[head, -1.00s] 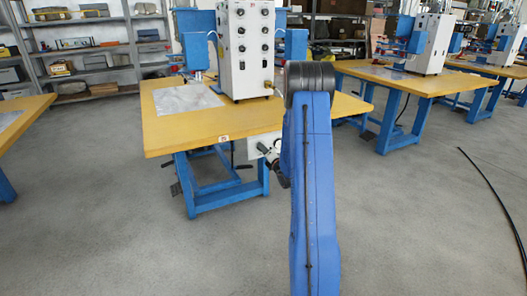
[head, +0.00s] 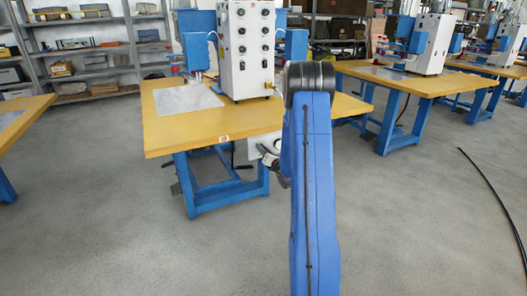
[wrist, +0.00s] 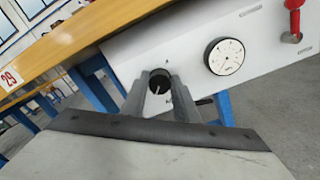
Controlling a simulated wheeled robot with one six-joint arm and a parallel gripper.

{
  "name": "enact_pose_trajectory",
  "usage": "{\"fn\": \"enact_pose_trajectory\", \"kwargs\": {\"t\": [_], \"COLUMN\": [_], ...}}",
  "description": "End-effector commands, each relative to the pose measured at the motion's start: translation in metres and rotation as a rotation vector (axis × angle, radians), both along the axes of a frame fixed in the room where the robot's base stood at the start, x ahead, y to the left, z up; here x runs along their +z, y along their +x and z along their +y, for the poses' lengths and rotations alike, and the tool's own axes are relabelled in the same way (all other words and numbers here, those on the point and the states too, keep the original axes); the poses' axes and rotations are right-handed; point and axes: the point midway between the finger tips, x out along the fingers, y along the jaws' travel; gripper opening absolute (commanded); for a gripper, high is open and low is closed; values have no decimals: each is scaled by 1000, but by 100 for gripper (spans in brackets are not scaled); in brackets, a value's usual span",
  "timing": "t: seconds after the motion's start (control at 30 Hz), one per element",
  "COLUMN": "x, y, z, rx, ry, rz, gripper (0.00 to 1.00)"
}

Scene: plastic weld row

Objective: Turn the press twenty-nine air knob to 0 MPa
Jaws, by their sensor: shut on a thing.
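In the wrist view a dark round air knob (wrist: 160,79) sits on a white panel (wrist: 130,58) under the table edge. A pale mark shows on its face. The two grey fingers of my gripper (wrist: 160,98) are closed on either side of it. A round white pressure gauge (wrist: 225,56) is to the right of the knob; its reading is too small to tell. A tag reading 29 (wrist: 10,79) is on the table edge. In the head view my blue arm hides the knob and most of the panel.
A red-handled valve (wrist: 294,18) is at the panel's upper right. The yellow press table (head: 185,135) carries a white control box (head: 247,55). More press tables (head: 440,85) stand to the right. The grey floor (head: 120,240) in front is clear, with a black cable (head: 490,200) at the right.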

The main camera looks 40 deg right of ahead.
Motion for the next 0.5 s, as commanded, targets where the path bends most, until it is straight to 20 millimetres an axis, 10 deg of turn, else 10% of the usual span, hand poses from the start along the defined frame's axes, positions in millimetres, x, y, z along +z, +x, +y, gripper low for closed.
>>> {"fn": "enact_pose_trajectory", "kwargs": {"t": [0.27, 0.3, 0.33, 0.5], "x": [-2, -2, -2, -1], "y": [0, 0, 0, 0], "z": [2, 2, 2, 1], "rx": [3, 3, 3, 2], "ry": [2, 2, 2, 2], "rz": [4, 4, 4, 2], "gripper": [5, 34, 42, 46]}}
